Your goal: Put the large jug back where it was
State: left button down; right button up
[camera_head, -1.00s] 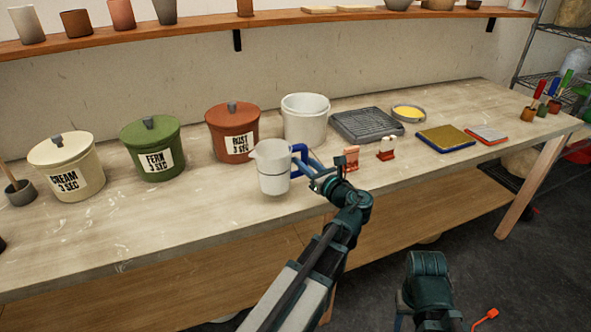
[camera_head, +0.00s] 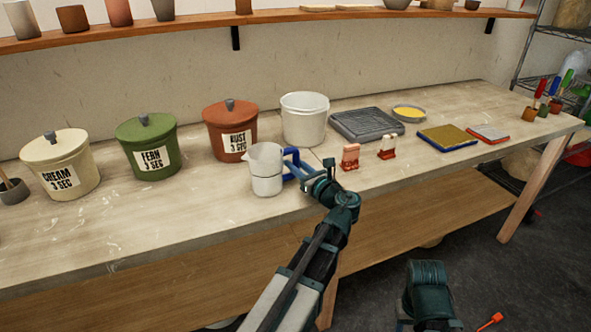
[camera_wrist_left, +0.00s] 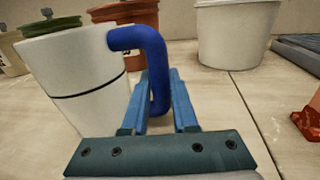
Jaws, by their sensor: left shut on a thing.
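The large jug (camera_head: 266,170) is white with a spout, a dark line around its middle and a blue handle. It is upright at the table's front part, in front of the rust bucket and the white bucket. I cannot tell whether its base touches the table or hangs just above it. My left gripper (camera_head: 303,172) is shut on the blue handle, on the jug's right side. In the left wrist view the handle (camera_wrist_left: 156,62) runs down between the fingers, and the jug (camera_wrist_left: 75,75) fills the left; its base is hidden. My right gripper is out of view.
Lidded cream (camera_head: 60,165), fern (camera_head: 148,146) and rust (camera_head: 231,130) buckets stand left and behind. An open white bucket (camera_head: 305,120) stands behind the jug. Small red-footed pieces (camera_head: 350,157) are just right of my gripper. A grey tray (camera_head: 366,125) lies farther right.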

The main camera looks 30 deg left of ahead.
pick_arm(q)
jog(key=c, duration=1.2)
grip_release()
jog(key=shift+f, duration=0.15)
jog(key=o, duration=0.5)
jog(key=shift+r, duration=0.25)
jog(key=v, duration=1.2)
